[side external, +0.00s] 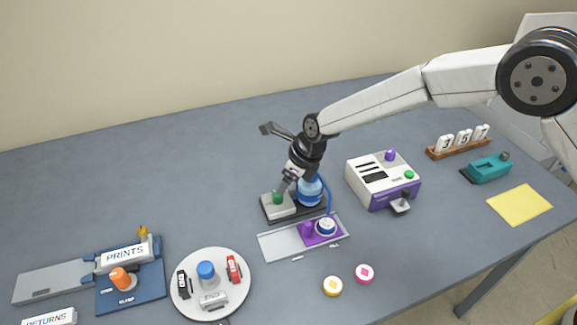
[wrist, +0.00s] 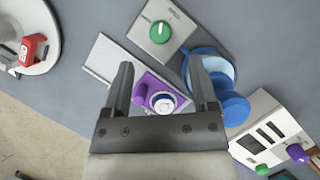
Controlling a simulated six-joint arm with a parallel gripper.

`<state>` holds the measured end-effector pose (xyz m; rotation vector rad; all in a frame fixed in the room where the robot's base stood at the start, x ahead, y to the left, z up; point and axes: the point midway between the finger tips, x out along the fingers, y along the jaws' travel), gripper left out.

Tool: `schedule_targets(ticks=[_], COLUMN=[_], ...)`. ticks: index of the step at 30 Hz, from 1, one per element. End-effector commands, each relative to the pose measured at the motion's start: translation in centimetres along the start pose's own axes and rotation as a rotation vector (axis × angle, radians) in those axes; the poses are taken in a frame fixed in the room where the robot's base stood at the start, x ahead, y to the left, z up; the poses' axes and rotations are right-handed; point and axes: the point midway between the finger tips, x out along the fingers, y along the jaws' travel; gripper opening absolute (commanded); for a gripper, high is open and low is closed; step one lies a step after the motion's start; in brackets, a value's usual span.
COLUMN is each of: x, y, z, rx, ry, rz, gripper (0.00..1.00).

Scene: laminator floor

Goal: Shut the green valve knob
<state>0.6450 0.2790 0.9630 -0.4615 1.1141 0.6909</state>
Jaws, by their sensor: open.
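The green valve knob (side external: 277,197) sits on a pale grey valve block (side external: 281,211), on a dark base. In the wrist view the knob (wrist: 160,32) is round with a white pointer line, and small lettering beside it is hard to read. My gripper (side external: 286,184) is over the block, close to the knob. In the wrist view the open, empty fingers (wrist: 160,66) point toward the knob, which shows beyond their tips. Whether a finger touches the knob is not clear.
A blue tank (side external: 310,190) with a blue hose stands right beside the block. A grey tray with a purple carriage (side external: 307,231) lies in front. A white and purple machine (side external: 383,178) stands to the right. A white round plate (side external: 211,255) is at front left.

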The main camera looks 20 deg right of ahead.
Motion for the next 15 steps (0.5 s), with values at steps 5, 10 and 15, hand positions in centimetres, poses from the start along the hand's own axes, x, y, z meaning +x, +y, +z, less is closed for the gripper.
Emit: schedule_targets(ticks=[5,10,15], x=[-2.4,-4.6,-6.8], y=[0.0,0.0,0.0], z=[0.5,1.5,2.4], rx=[0.001,-0.001,-0.001], ry=[-0.003,-0.003,-0.004], rz=[-0.001,-0.001,-0.001], gripper=[0.75,0.75,0.75])
